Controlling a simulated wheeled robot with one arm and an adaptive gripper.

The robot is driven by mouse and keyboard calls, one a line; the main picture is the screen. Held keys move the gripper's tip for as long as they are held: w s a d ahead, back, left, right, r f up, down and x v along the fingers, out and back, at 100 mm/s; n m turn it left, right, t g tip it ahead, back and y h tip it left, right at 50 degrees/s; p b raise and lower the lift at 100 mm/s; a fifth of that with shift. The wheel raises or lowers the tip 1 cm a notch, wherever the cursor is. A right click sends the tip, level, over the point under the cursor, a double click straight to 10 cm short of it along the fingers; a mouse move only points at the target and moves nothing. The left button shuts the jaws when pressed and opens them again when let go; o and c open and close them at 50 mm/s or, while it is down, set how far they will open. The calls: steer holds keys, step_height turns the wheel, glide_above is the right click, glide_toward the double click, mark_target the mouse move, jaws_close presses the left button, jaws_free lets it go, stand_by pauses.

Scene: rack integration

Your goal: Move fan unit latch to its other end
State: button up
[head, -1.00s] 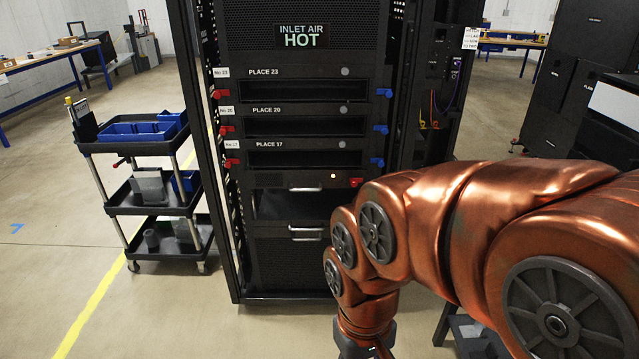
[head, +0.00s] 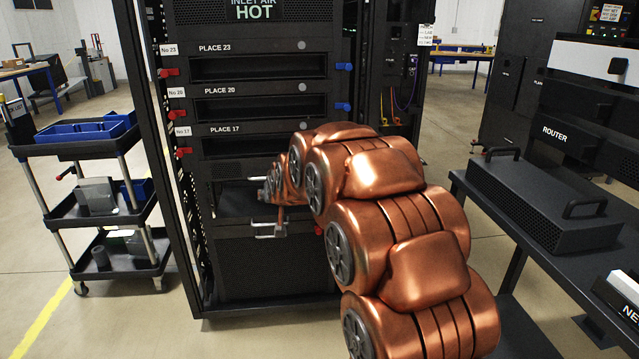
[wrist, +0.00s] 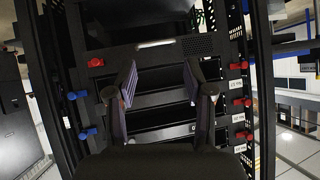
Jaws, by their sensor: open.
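The fan unit latch, a red knob (wrist: 95,62), shows in the wrist view at the left end of a dark panel (wrist: 120,58) with a light handle. The wrist picture is upside down against the head view. In the head view the arm mostly hides this panel's right end. My gripper (wrist: 160,82) is open and empty in the wrist view, its two fingers spread in front of the rack. The latch lies to the left of the left finger, apart from it in the picture. The gripper itself cannot be made out clearly in the head view.
The rack has slots PLACE 23, 20 and 17 with red knobs (head: 168,73) left and blue knobs (head: 343,67) right. A silver handle (head: 268,230) sits lower. A cart (head: 75,147) stands left, and a table with a black unit (head: 545,205) right.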

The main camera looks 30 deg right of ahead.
steer(key=w+d+f+m+t+h+b, duration=0.1)
steer(key=w+d+f+t+h+b, duration=0.1)
steer(key=w+d+f+b, duration=0.3)
steer(key=w+d+m+t+h+b, duration=0.1)
steer(key=w+d+t+b, duration=0.15)
steer(key=w+d, duration=0.4)
steer(key=w+d+f+m+t+h+b, duration=0.2)
steer(key=d+f+h+b, duration=0.15)
steer(key=d, duration=0.25)
steer(key=w+d+f+m+t+h+b, duration=0.1)
steer(key=d+f+t+h+b, duration=0.1)
steer(key=d+b, duration=0.25)
steer(key=shift+x, duration=4.15)
steer(key=shift+s+d+r, duration=0.15)
steer(key=shift+d+r, duration=0.05)
steer(key=shift+r, duration=0.1)
steer(key=shift+c, duration=0.3)
jaws_close()
